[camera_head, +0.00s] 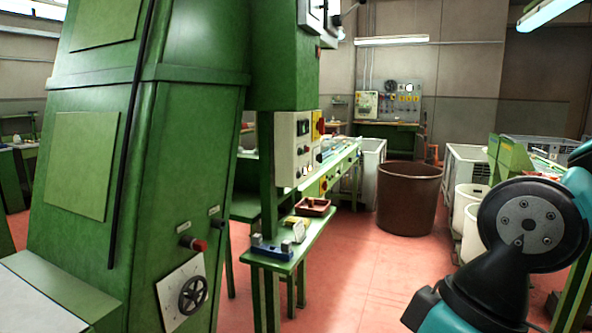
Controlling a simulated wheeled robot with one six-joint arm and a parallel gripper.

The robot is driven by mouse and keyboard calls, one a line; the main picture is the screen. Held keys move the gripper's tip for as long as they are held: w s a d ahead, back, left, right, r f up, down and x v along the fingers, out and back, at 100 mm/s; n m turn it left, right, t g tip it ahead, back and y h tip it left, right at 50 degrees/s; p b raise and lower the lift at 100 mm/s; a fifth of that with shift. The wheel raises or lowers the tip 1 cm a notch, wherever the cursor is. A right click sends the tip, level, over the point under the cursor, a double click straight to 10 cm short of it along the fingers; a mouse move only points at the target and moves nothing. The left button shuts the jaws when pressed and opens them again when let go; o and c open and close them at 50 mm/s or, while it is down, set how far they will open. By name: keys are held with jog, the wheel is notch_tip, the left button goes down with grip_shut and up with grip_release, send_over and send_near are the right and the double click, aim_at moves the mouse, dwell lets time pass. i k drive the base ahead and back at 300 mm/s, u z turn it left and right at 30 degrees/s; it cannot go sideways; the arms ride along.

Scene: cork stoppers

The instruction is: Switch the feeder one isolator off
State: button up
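A red and yellow rotary switch (319,123), which looks like an isolator, is on the side of a pale control box (297,150) on the green machine. A smaller yellow plate with a dark switch (323,186) sits lower on the green bench frame. I cannot read any label, so I cannot tell which is the feeder one isolator. My arm (510,240), teal and black, shows at the lower right, well apart from both switches. My gripper's fingers are out of view.
The tall green cabinet at left carries a red knob (199,245) and a black handwheel (193,295). A narrow green bench (312,240) holds a blue fixture (271,248) and a brown tray (313,206). A large brown tub (408,198) stands behind. The red floor between is clear.

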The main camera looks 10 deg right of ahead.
aim_at(320, 125)
jog(key=z, duration=0.5)
jog(key=i, duration=2)
jog(key=u, duration=0.15)
